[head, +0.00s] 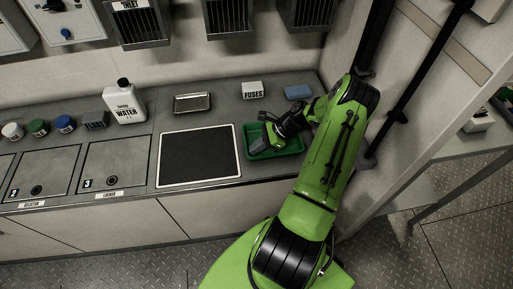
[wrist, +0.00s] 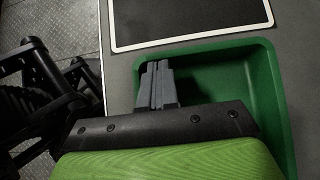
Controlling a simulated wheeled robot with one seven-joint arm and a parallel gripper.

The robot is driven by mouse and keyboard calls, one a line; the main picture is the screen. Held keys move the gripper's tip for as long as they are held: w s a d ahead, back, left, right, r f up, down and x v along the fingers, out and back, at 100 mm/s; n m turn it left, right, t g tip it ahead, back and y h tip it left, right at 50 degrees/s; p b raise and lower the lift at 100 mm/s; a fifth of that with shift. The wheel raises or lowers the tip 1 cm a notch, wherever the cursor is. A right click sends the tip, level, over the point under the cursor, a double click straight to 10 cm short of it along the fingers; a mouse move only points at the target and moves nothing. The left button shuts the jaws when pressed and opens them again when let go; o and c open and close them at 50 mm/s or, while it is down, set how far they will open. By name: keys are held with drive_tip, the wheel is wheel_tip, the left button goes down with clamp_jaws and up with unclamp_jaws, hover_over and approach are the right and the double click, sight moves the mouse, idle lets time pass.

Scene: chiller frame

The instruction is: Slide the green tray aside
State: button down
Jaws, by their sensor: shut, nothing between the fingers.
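The green tray (head: 288,151) sits on the grey counter at the right, just right of a dark panel with a white border. In the wrist view the tray (wrist: 267,75) shows as an open green bin with raised walls, and no object is visible inside it. My gripper (head: 254,144) is over the left part of the tray. In the wrist view my gripper (wrist: 158,68) is shut and empty, its fingertips close to the tray's wall near the panel. I cannot tell whether they touch it. My arm and gripper hide part of the tray.
The white-bordered dark panel (head: 199,157) lies left of the tray. Behind stand a metal dish (head: 192,103), a white FUSES box (head: 252,90) and a blue block (head: 298,92). A white WATER bottle (head: 125,103) is further left. A wall bounds the counter at right.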

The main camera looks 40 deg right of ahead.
drive_tip(key=shift+w+a, duration=0.1)
drive_tip(key=w+a+p, duration=0.1)
drive_tip(key=w+a, duration=0.3)
drive_tip(key=a, duration=0.3)
drive_tip(key=w+a+p, duration=0.2)
drive_tip(key=w+a, duration=0.3)
drive_tip(key=a, duration=0.2)
drive_tip(key=w+a+p, duration=0.2)
drive_tip(key=w+a, duration=0.3)
drive_tip(key=a, duration=0.1)
drive_tip(key=shift+a, duration=0.4)
